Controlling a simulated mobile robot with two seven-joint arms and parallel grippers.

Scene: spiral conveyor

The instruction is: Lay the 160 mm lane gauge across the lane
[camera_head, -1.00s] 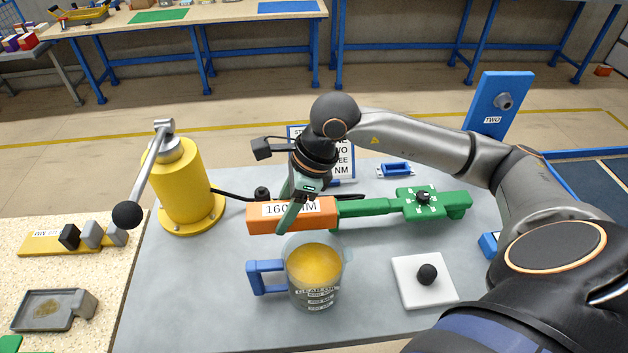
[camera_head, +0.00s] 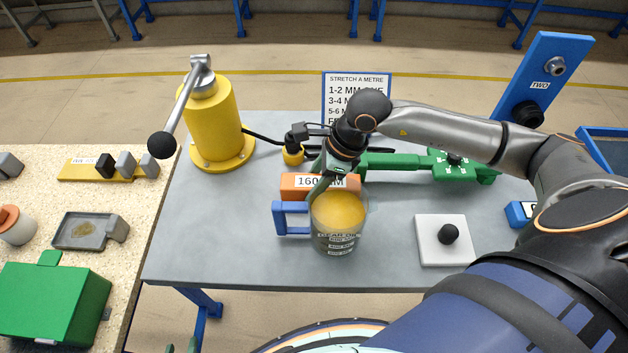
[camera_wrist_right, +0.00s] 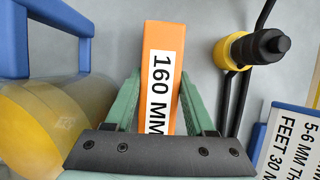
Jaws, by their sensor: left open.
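The 160 mm lane gauge (camera_head: 294,183) is an orange block with a white "160 MM" label, lying behind a clear mug on the grey table. It fills the middle of the right wrist view (camera_wrist_right: 161,35). My right gripper (camera_head: 318,185) reaches down to it from the right arm. Its two green fingers (camera_wrist_right: 160,80) stand on either side of the gauge, close to its edges. Whether they press on it I cannot tell. No lane is clearly visible.
The mug (camera_head: 338,215) of yellow contents stands right in front of the gauge. A yellow lever post (camera_head: 218,130) stands left. A yellow-and-black plug (camera_head: 293,155) and sign (camera_head: 355,90) are behind. A white pad with a black knob (camera_head: 433,252) is right. The table's front left is clear.

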